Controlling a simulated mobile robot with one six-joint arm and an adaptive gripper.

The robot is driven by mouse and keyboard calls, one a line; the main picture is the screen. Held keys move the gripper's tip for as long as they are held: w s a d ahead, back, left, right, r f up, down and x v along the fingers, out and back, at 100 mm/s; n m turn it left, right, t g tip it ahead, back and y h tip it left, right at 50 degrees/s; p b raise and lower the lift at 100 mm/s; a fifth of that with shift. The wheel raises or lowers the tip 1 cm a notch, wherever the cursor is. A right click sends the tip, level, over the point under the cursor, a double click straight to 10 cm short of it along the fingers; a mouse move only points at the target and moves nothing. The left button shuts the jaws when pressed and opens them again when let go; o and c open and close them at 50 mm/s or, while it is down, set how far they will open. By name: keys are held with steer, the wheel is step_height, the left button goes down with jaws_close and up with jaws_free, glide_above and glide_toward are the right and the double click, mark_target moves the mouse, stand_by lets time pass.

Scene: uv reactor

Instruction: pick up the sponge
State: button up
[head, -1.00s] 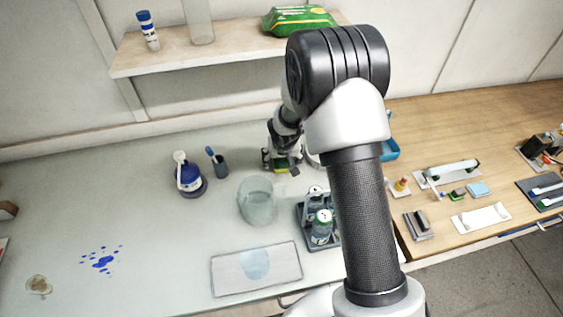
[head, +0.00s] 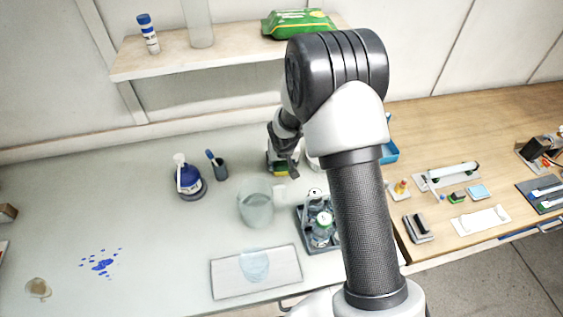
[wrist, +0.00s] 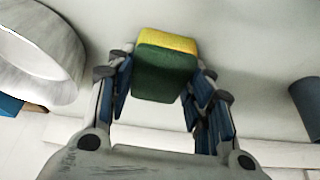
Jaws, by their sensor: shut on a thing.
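The sponge (wrist: 166,70), dark green with a yellow layer, sits between the blue-padded fingers of my gripper (wrist: 162,78) in the wrist view. My gripper is shut on it. In the head view my gripper (head: 284,158) is at the back of the pale bench, and only a small yellow part of the sponge (head: 270,158) shows beside it. The rest is hidden by the gripper. I cannot tell whether the sponge is clear of the bench.
A glass beaker (head: 256,205) and a dark bottle caddy (head: 305,216) stand in front of my gripper. A blue-labelled bottle (head: 189,181) and a small dark cup (head: 220,168) stand to the left. A shelf (head: 190,63) is above. The bench's left middle is mostly clear.

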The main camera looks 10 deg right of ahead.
mark_target(282, 163)
step_height(282, 163, up, 20)
steer(key=p, duration=0.5)
steer(key=shift+o, duration=0.6)
steer(key=c, duration=0.4)
steer(key=shift+f, duration=0.1)
stand_by(0.5)
